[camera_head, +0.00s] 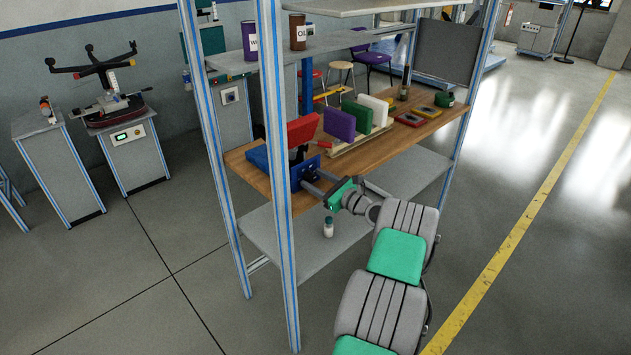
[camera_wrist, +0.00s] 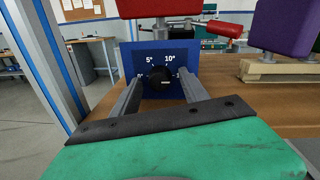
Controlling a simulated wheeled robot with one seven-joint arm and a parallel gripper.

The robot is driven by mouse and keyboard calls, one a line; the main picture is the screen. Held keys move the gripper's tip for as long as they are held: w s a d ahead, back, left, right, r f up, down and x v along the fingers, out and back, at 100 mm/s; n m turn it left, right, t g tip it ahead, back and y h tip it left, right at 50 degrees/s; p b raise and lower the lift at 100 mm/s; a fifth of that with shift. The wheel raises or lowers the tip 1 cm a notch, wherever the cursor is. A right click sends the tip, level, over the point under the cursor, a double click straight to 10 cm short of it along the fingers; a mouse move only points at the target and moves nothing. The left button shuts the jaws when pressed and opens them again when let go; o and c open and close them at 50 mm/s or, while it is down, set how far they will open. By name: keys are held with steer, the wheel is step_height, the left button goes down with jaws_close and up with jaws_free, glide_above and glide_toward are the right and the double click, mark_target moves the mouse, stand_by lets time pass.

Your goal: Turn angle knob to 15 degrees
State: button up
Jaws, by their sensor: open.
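The angle knob (camera_wrist: 160,78) is a round black dial on a blue panel (camera_wrist: 188,58) with white marks, of which 5° and 10° are readable; the lower marks are partly hidden. A light mark shows on the lower right of the knob's face. My gripper (camera_wrist: 159,88) is open, with one finger on each side of the knob; I cannot tell whether the fingertips touch it. In the head view my gripper (camera_head: 312,182) reaches the blue panel (camera_head: 304,172) at the bench's front edge. The knob is hidden there. A red pad (camera_head: 303,130) sits above the panel.
The wooden bench top (camera_head: 427,130) holds purple (camera_head: 339,124), green (camera_head: 358,116) and white pads (camera_head: 375,108) in a wooden rack to the right. A blue-striped frame post (camera_head: 274,170) stands close on the left.

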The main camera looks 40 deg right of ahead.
steer(key=s+b, duration=0.1)
steer(key=s, duration=0.6)
steer(key=shift+s+d, duration=0.4)
